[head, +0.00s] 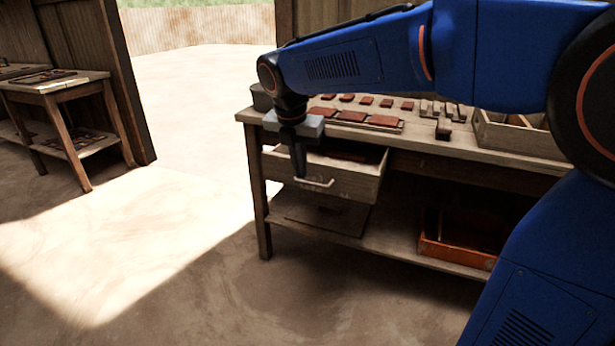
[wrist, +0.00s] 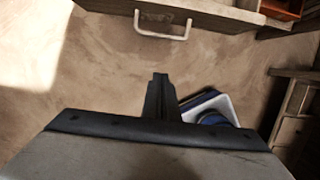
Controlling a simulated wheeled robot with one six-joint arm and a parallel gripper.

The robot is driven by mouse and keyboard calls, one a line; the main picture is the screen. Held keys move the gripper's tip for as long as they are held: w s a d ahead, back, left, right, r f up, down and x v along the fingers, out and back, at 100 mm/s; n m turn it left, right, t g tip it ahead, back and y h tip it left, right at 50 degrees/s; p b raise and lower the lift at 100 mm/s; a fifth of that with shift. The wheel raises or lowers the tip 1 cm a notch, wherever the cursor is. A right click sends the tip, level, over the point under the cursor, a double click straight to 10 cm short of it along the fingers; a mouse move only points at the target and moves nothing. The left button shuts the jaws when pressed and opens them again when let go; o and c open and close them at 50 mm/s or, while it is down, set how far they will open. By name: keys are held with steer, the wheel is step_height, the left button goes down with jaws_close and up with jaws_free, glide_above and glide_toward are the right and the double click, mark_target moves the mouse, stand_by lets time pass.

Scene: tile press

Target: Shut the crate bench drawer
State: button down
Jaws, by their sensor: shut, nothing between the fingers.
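The crate bench drawer (head: 345,178) is a pale wooden drawer under the left part of the bench top. It stands partly open, and its inside shows from above. Its light metal handle (head: 314,182) is on the front face; the handle also shows at the top of the wrist view (wrist: 163,24). My gripper (head: 299,172) is shut and empty, with its fingers pointing down. In the head view it overlaps the left part of the drawer front, close to the handle. In the wrist view the fingertips (wrist: 160,78) are apart from the handle. I cannot tell the exact gap.
The bench top (head: 470,140) holds several red tiles (head: 384,122) and a wooden crate (head: 515,135) at the right. An orange crate (head: 455,250) sits on the lower shelf. Another table (head: 55,88) stands at the far left. The floor before the bench (head: 180,260) is clear.

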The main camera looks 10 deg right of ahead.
steer(key=w+d+f, duration=0.3)
steer(key=w+f, duration=0.2)
steer(key=f, duration=0.3)
steer(key=shift+d, duration=0.4)
steer(key=shift+w, duration=0.1)
steer(key=w+d, duration=0.4)
steer(key=w, duration=0.2)
steer(key=w+d, duration=0.5)
steer(key=w, duration=0.1)
steer(key=w+d, duration=0.5)
steer(key=w, duration=0.2)
steer(key=shift+w, duration=0.1)
steer(key=shift+w+d, duration=0.2)
steer(key=shift+w, duration=0.1)
steer(key=shift+r, duration=0.1)
steer(key=shift+r, duration=0.1)
